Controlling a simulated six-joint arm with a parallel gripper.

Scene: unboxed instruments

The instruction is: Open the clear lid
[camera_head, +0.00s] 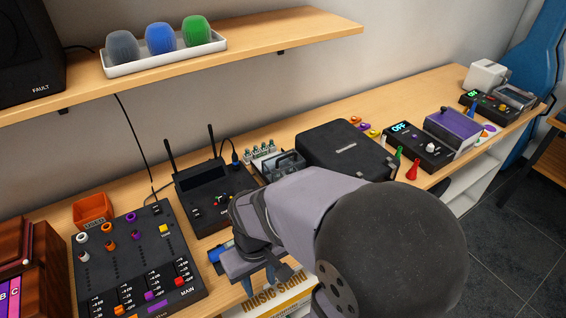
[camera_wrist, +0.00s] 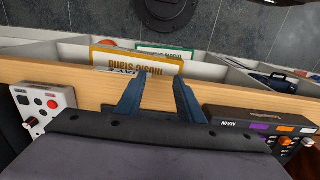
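My gripper (camera_head: 258,280) hangs over the front edge of the bench, low and in front of the dark device with two antennas. In the wrist view my gripper (camera_wrist: 160,82) has its two blue-grey fingers apart with nothing between them. A grey see-through cover with a handle (camera_head: 285,163) sits between the antenna device and a black case, behind my arm. Another see-through cover (camera_head: 516,97) sits at the far right of the bench, beside a black box with a green display. Both look closed, but I cannot tell which is the task's clear lid.
A mixer (camera_head: 140,262) stands at the left, the antenna device (camera_head: 212,196) beside it. The black case (camera_head: 345,152) and a purple-lidded unit (camera_head: 455,128) stand farther right. A shelf (camera_head: 290,38) overhangs the back. In the wrist view, bins with a music stand box (camera_wrist: 125,60) lie below the edge.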

